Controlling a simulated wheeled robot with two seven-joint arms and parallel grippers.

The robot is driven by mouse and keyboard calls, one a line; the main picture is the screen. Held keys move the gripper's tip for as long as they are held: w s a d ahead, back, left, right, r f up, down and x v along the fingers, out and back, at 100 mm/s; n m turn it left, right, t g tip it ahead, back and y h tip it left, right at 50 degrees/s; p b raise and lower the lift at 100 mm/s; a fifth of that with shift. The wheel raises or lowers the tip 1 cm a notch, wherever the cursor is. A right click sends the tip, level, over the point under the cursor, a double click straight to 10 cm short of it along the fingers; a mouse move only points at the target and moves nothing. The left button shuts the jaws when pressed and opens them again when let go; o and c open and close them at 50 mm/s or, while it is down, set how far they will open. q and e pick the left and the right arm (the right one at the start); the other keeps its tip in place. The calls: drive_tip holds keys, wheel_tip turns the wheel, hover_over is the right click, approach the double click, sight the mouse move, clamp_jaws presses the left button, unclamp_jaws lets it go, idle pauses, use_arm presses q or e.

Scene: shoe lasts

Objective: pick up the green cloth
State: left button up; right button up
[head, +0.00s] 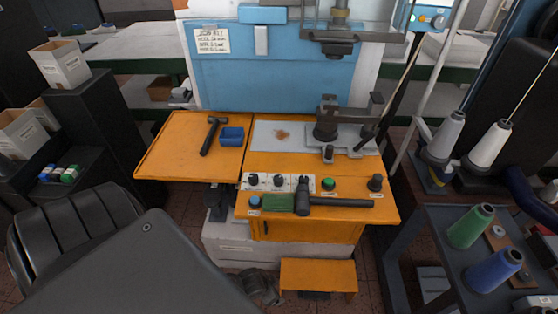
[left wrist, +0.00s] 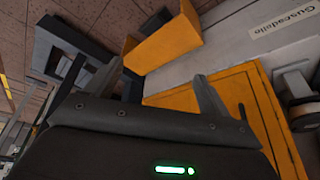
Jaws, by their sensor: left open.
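The green cloth (head: 278,202) is a small dark green patch at the front of the orange bench, below the control knobs, in the head view. The head of a dark hammer (head: 302,198) lies right beside its right end; I cannot tell whether they touch. My left gripper (left wrist: 143,92) is open and empty in the left wrist view, its two fingers spread. It faces the orange cabinet front (left wrist: 215,95) and the orange step (left wrist: 165,42), low down and away from the cloth. The cloth is not in the left wrist view. My right gripper is in neither view.
The orange bench (head: 165,160) carries another hammer (head: 210,136) and a blue box (head: 232,136) at left. A metal fixture (head: 330,125) stands at its back right. A black chair (head: 75,240) is at left; a dark cart (head: 450,270) with thread cones is at right.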

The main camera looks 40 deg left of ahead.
use_arm(q)
drive_tip(key=w+d+r+m+t+h+p, duration=0.15)
drive_tip(key=w+r, duration=0.25)
drive_tip(key=r, duration=1)
drive_tip(key=w+d+r+m+t+h+p, duration=0.1)
drive_tip(key=w+d+r+m+t+p, duration=0.15)
drive_tip(key=r, duration=1.15)
drive_tip(key=w+d+r+m+t+h+p, duration=0.1)
drive_tip(key=w+d+r+m+p, duration=0.2)
drive_tip(key=r, duration=1.1)
drive_tip(key=g, duration=0.7)
hover_over(280, 199)
drive_tip(key=s+a, duration=0.2)
wheel_tip(280, 199, down, 3)
drive_tip(key=shift+s+y, duration=0.1)
drive_tip(key=shift+y, duration=0.35)
drive_tip(key=shift+f, duration=0.4)
drive_tip(key=shift+w+d+f+p, duration=0.2)
drive_tip(key=shift+f+p, duration=0.1)
drive_tip(key=shift+p, duration=0.15)
drive_tip(key=p+x, duration=0.1)
drive_tip(key=x, duration=0.3)
drive_tip(key=shift+w+f, duration=0.25)
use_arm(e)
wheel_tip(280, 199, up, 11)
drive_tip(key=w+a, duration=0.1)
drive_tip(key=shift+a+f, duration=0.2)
